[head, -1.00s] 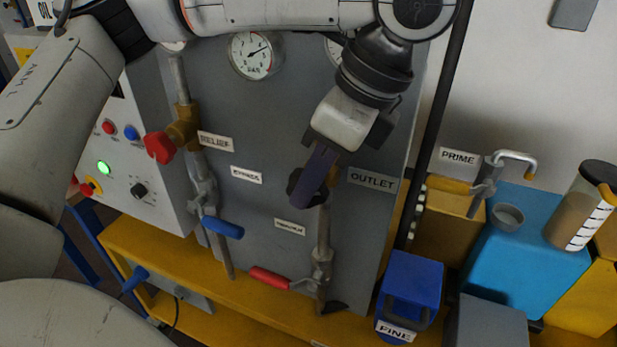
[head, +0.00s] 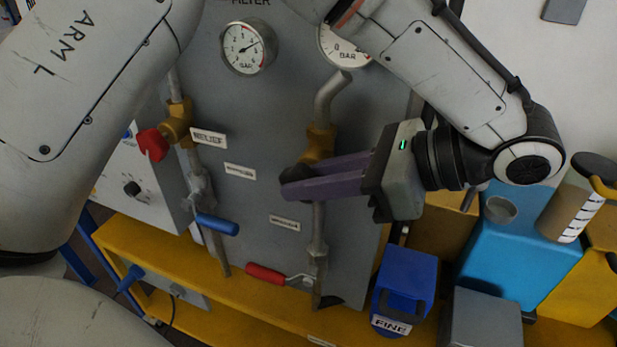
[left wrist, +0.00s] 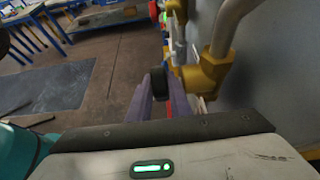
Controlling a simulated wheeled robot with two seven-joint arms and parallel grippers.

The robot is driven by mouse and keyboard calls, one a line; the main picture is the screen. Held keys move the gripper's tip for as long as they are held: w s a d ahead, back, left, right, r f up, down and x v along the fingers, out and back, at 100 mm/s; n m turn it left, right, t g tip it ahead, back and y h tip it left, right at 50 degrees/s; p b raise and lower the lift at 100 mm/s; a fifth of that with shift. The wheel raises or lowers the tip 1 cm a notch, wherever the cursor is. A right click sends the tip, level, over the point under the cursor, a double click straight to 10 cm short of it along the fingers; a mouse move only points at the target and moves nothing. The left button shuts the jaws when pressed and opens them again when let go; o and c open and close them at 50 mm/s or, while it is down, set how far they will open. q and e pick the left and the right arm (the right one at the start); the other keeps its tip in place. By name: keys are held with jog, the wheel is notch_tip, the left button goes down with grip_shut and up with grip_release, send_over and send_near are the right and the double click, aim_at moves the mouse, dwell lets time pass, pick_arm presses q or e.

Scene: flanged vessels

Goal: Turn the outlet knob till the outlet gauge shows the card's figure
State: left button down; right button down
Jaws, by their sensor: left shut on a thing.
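The outlet knob (head: 292,175) is dark, on a brass valve (head: 320,142) on the grey panel's right pipe. My left gripper (head: 298,182) reaches it from the right, its purple fingers shut on the knob and covering part of it. The dark knob also shows between the fingers in the left wrist view (left wrist: 159,83), beside the brass valve body (left wrist: 205,74). The outlet gauge (head: 340,48), marked BAR, is above; my arm hides part of its dial and I cannot read its figure. I cannot make out the card's figure. My right gripper is not in view.
A second gauge (head: 248,47) is at left. A red relief knob (head: 153,144), a blue lever (head: 217,224) and a red lever (head: 266,273) sit on nearby pipes. A blue FINE box (head: 405,280) and a light-blue block (head: 520,245) stand at right.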

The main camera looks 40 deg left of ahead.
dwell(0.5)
pick_arm(q)
jog(key=c, duration=1.9)
grip_release()
jog(key=shift+f, duration=0.1)
jog(key=shift+d, duration=0.1)
